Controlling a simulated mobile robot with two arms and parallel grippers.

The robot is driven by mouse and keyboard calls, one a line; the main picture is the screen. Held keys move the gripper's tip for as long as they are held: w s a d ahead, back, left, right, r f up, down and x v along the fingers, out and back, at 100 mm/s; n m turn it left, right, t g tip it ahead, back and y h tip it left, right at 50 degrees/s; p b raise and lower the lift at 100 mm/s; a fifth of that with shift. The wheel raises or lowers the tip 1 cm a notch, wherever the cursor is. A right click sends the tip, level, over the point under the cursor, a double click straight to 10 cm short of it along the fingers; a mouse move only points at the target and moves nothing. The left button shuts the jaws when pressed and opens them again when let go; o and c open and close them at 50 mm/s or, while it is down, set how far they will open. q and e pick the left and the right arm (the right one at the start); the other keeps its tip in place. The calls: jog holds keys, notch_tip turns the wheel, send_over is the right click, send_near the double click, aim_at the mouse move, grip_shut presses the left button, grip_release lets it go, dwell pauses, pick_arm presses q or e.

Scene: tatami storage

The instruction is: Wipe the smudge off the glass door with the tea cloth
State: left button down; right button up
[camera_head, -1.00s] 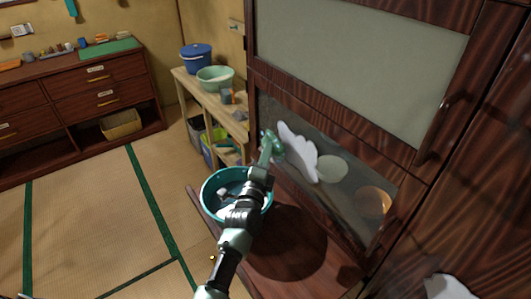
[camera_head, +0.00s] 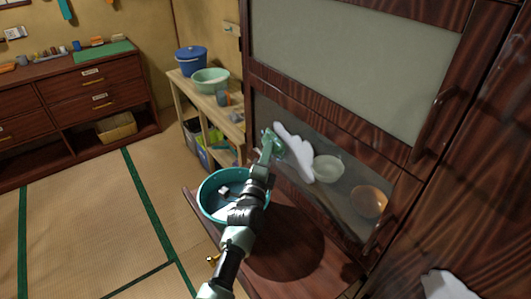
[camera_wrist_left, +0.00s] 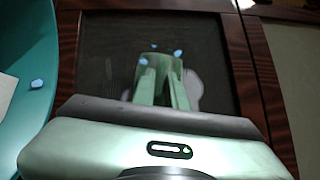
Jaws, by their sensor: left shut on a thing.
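The glass door (camera_head: 338,218) is the lower dark-framed pane of the tall wooden cabinet.
A teal basin (camera_head: 204,207) stands on the wooden ledge (camera_head: 318,275) before the door, under my left arm. A pale bowl (camera_head: 328,168) and a brown bowl (camera_head: 369,202) show through the glass. A shelf (camera_head: 180,86) stands at left; the tatami floor (camera_head: 75,215) is clear.

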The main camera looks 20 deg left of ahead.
pick_arm(q)
jog(key=shift+w+d, duration=0.45)
jog(key=shift+w, duration=0.1)
